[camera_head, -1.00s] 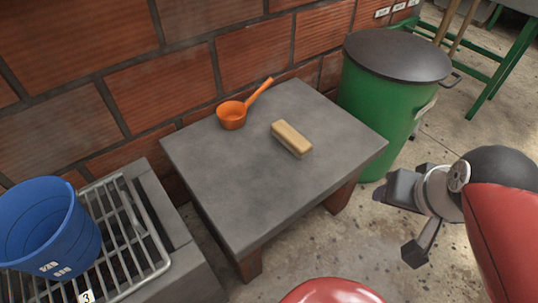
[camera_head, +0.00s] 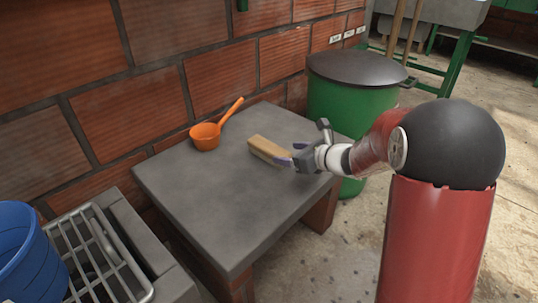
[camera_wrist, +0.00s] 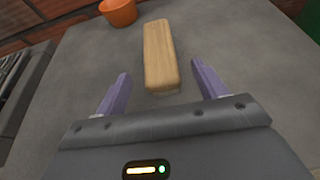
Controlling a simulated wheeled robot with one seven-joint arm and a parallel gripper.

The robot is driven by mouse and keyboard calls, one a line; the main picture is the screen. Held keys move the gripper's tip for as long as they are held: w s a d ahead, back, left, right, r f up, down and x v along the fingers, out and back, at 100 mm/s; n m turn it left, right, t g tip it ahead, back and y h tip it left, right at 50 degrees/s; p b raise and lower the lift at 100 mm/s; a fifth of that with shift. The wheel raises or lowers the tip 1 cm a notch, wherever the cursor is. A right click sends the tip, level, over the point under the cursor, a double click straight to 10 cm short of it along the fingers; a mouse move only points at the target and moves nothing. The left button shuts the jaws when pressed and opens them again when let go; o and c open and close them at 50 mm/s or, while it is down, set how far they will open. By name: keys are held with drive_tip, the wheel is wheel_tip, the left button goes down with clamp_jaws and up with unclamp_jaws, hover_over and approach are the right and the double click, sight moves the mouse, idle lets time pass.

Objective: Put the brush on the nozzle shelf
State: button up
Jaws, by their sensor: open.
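The brush (camera_head: 266,149) is a block with a tan wooden back, lying on the grey stone table (camera_head: 200,205). In the wrist view the brush (camera_wrist: 160,55) lies lengthwise ahead of my gripper (camera_wrist: 160,92), in line with the gap between its fingers. My gripper is open, its two purple-grey fingers apart, with the near end of the brush close to the gap. In the head view my gripper (camera_head: 292,160) is at the right end of the brush and partly hides it. I cannot make out a nozzle shelf in these views.
An orange ladle (camera_head: 206,136) lies on the table behind the brush. A green bin with a dark lid (camera_head: 355,70) stands at the right. A blue bucket (camera_head: 25,255) and a metal grate (camera_head: 105,255) are at the left. A brick wall runs behind.

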sight(279, 151)
drive_tip(key=x, duration=0.7)
drive_tip(key=shift+f, duration=0.1)
drive_tip(key=c, duration=1.2)
